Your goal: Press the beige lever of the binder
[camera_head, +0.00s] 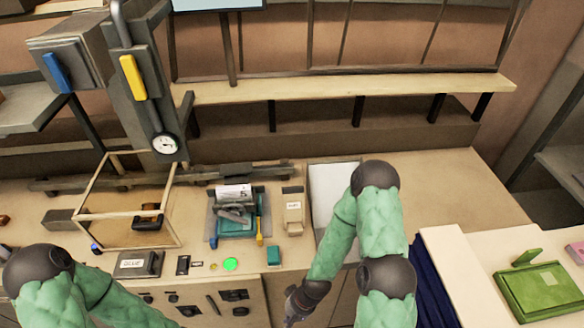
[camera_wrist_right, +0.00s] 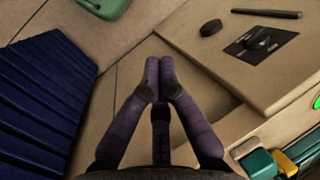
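The binder (camera_head: 233,226) is a teal and grey machine on the bench, with printed sheets on top. A beige block with a small label (camera_head: 293,207), which looks like the beige lever, stands just right of it. My right gripper (camera_head: 291,309) points down at the bottom of the head view, in front of the bench and well apart from the lever. In the wrist view its dark fingers (camera_wrist_right: 163,82) are together and empty. My left arm enters at lower left, its gripper out of frame.
A lit green button (camera_head: 230,264), a teal block (camera_head: 273,256) and a dark labelled box (camera_head: 139,264) sit along the front edge. A wooden frame (camera_head: 78,190) stands left. A pale tray (camera_head: 322,190) lies right of the lever. Dark blue pleated cloth (camera_wrist_right: 40,95) hangs beside my right gripper.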

